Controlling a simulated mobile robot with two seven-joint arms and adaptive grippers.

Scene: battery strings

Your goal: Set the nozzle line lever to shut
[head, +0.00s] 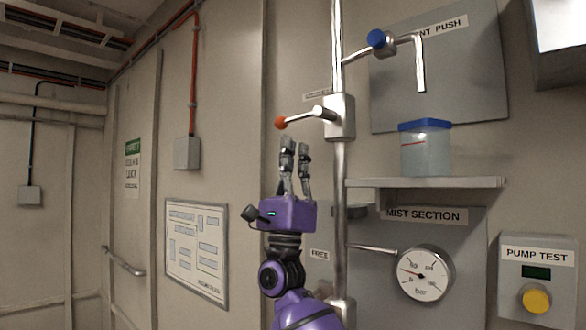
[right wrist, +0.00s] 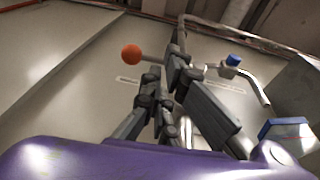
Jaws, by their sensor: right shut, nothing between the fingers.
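A lever with an orange-red ball knob (head: 281,122) sticks out to the left, slightly downward, from a grey valve block (head: 340,117) on a vertical pipe. A small label (head: 317,97) above it is too small to read surely. My right gripper (head: 295,146) points up just below the lever, its fingers close together with nothing between them. I cannot tell whether the fingertips touch the lever. In the right wrist view, the knob (right wrist: 131,54) is up and left of the fingertips (right wrist: 161,77). My left gripper is not in view.
A blue-handled tap (head: 378,39) with a bent spout is above right. A shelf (head: 440,183) holds a blue-lidded container (head: 425,148). A gauge (head: 424,273) and a yellow pump test button (head: 536,299) are lower right.

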